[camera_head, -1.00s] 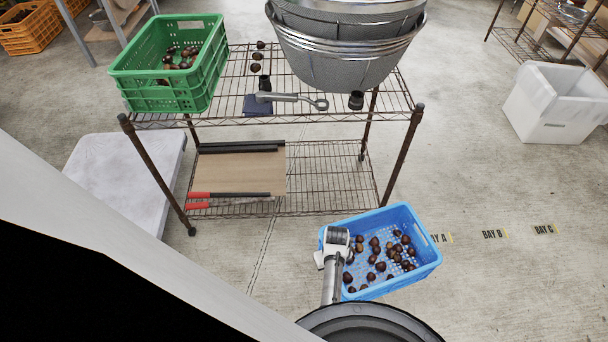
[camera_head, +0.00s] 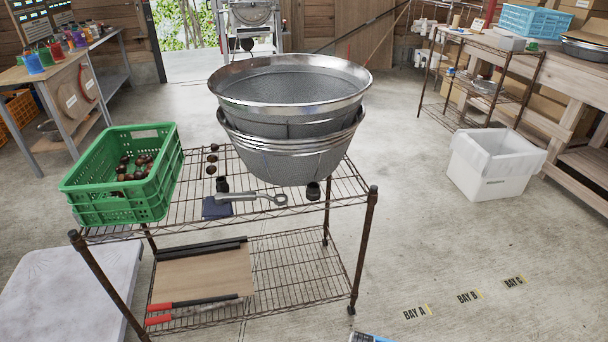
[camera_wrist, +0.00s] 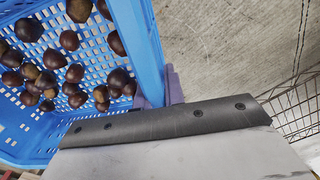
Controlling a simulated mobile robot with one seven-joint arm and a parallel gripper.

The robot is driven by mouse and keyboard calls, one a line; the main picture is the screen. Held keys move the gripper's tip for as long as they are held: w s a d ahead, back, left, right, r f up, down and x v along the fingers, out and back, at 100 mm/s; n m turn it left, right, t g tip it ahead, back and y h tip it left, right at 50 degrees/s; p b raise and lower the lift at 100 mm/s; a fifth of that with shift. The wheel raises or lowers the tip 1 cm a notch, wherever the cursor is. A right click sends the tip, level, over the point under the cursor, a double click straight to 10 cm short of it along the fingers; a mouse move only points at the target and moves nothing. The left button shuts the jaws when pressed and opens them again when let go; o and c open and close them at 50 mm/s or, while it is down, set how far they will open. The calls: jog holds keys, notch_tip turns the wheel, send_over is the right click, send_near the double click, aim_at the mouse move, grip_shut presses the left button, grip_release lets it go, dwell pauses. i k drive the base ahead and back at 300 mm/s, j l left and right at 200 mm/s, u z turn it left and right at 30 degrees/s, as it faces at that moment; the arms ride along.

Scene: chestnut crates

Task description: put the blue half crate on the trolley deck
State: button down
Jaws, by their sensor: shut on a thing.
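The blue half crate (camera_wrist: 125,20) fills the left of the wrist view, with several brown chestnuts lying in it. My gripper (camera_wrist: 165,88) is shut on the crate's wall; only part of its fingers shows there. A pale, flat, low slab (camera_head: 75,285) lies at the lower left, left of the wire rack. It may be the trolley deck, but I cannot tell for sure.
A brown wire rack (camera_head: 290,280) stands in the middle. A white bin (camera_head: 490,165) stands at the right. The floor by the bay labels (camera_head: 465,297) is clear.

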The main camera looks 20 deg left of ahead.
aim_at(38, 320)
jog(key=k+j+z, duration=0.25)
jog(key=k+j, duration=0.2)
jog(key=j, duration=0.6)
jog(key=k+j+z, duration=0.25)
jog(key=k+j, duration=0.3)
jog(key=j, duration=0.45)
jog(key=k+j+z, duration=0.25)
jog(key=k+j, duration=0.35)
jog(key=j, duration=0.3)
jog(key=k+j+z, duration=0.25)
jog(key=k+j, duration=0.45)
